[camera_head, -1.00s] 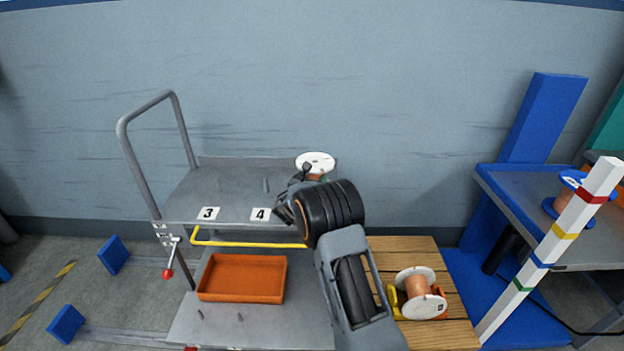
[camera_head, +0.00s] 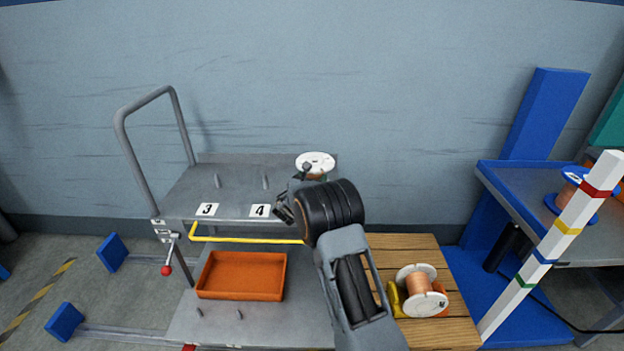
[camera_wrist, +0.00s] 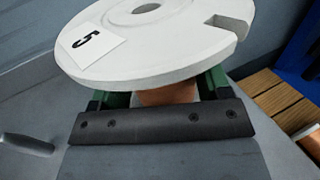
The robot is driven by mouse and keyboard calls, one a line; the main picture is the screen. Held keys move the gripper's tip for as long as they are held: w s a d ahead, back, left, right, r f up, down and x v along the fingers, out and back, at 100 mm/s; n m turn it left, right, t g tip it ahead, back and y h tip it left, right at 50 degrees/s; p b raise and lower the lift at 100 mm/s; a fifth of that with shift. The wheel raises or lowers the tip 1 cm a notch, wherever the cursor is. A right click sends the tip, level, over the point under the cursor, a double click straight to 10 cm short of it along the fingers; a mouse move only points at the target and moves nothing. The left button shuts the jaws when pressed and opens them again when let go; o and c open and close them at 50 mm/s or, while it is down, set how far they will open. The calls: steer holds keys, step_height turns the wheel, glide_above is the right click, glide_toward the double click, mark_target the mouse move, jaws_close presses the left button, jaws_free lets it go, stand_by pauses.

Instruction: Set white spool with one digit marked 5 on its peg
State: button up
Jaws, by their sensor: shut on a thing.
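The white spool (camera_head: 315,160) is in my gripper above the right part of the cart's upper shelf. In the wrist view its white flange (camera_wrist: 150,42) bears a label reading 5, with a center hole and a notch at the edge. My gripper (camera_wrist: 160,100) is shut on the copper-colored core under that flange, and the spool looks roughly upright. Two bare pegs (camera_head: 265,181) and (camera_head: 217,181) stand on the shelf behind labels 4 (camera_head: 259,211) and 3 (camera_head: 207,209). My arm hides the shelf's right part, so no peg shows under the spool.
An orange tray (camera_head: 241,276) lies on the cart's lower shelf, near short pegs. Another white-flanged spool (camera_head: 421,291) lies on its side on a wooden surface (camera_head: 404,246). A striped post (camera_head: 553,250) and a blue-edged table (camera_head: 520,182) with a blue spool (camera_head: 572,196) stand right.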

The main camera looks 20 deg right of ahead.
steer(key=shift+f+b, duration=0.35)
steer(key=shift+f, duration=0.1)
stand_by(0.5)
steer(key=o, duration=1.4)
steer(key=shift+c, duration=0.2)
steer(key=p+v, duration=0.3)
steer(key=v, duration=1.1)
steer(key=shift+w+r, duration=0.1)
